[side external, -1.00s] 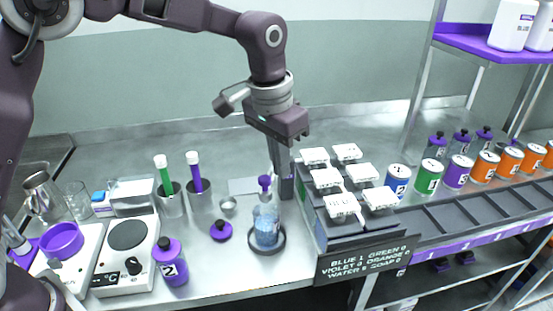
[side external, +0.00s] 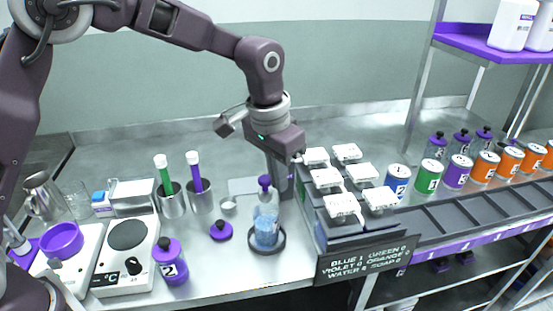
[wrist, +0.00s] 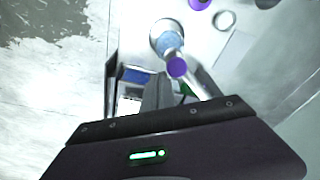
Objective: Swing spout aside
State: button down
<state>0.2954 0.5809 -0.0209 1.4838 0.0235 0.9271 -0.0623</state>
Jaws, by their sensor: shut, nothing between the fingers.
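A clear bottle (side external: 267,232) with blue liquid and a purple top (side external: 265,182) stands upright in a dark round ring on the bench. In the wrist view the purple top (wrist: 177,67) shows in front of the bottle (wrist: 164,32). My gripper (side external: 286,194) points down just behind and right of the bottle, close to its top. It is shut and empty; its fingers show in the wrist view (wrist: 157,92). I cannot tell whether it touches the bottle. I cannot pick out the spout clearly.
A dark stepped rack (side external: 352,225) with several white-topped units (side external: 327,178) stands close to the right of my gripper. Numbered cans line the right.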

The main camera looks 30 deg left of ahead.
jog(key=shift+s+a, duration=0.2)
jog(key=shift+a, duration=0.25)
jog(key=shift+s+a, duration=0.2)
jog(key=shift+a, duration=0.25)
jog(key=shift+s+a, duration=0.15)
jog(key=shift+a, duration=0.45)
jog(key=shift+s+a, duration=0.15)
jog(key=shift+a, duration=0.4)
jog(key=shift+s+a, duration=0.1)
jog(key=shift+a, duration=1)
